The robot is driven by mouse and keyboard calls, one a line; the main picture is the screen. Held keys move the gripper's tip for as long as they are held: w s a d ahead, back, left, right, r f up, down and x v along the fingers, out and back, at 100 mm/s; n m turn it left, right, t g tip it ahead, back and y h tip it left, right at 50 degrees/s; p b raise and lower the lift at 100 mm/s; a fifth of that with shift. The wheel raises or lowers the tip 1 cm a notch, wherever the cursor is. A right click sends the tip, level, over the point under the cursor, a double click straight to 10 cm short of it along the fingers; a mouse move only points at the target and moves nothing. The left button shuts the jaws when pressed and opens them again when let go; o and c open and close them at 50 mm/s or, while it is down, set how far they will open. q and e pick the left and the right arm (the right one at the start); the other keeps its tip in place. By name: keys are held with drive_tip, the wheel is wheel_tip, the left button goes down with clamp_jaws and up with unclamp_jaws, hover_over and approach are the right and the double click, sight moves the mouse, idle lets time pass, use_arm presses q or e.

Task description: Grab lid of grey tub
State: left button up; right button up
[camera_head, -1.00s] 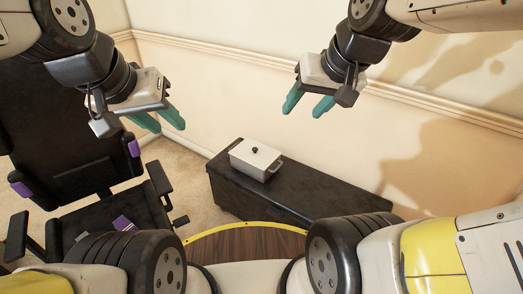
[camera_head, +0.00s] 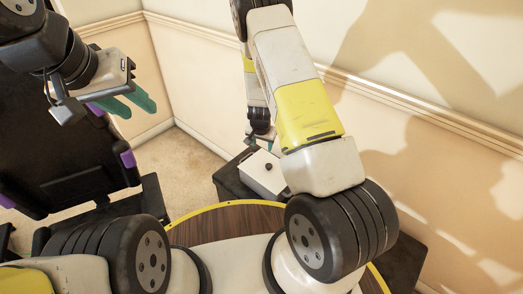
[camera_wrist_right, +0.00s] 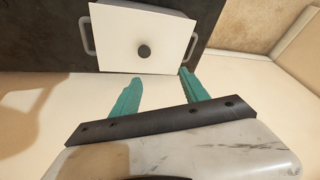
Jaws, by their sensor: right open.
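The grey tub (camera_head: 280,190) stands on a dark cabinet, with its flat pale lid (camera_head: 256,178) on top. The lid has a round dark knob (camera_head: 268,167) in its middle. In the right wrist view the lid (camera_wrist_right: 118,35) and knob (camera_wrist_right: 144,52) are at the top, with a tub handle on each side. My right gripper (camera_wrist_right: 160,78) is open and empty. Its fingertips point toward the lid's near edge, short of the knob. In the head view my right arm hides part of the tub. My left gripper (camera_head: 131,103) is open and empty, high on the left.
The dark cabinet (camera_head: 228,180) stands along the wall, partly behind my right arm. A round wooden table with a yellow rim (camera_head: 215,209) is in front. A black chair (camera_head: 75,165) with purple parts stands at the left.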

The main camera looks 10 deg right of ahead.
drive_tip(key=h, duration=0.1)
approach(269, 166)
drive_tip(key=f, duration=0.2)
drive_tip(key=x, duration=0.7)
drive_tip(key=shift+w+d, duration=0.2)
drive_tip(key=shift+w, duration=0.25)
drive_tip(key=shift+r, duration=0.1)
clamp_jaws()
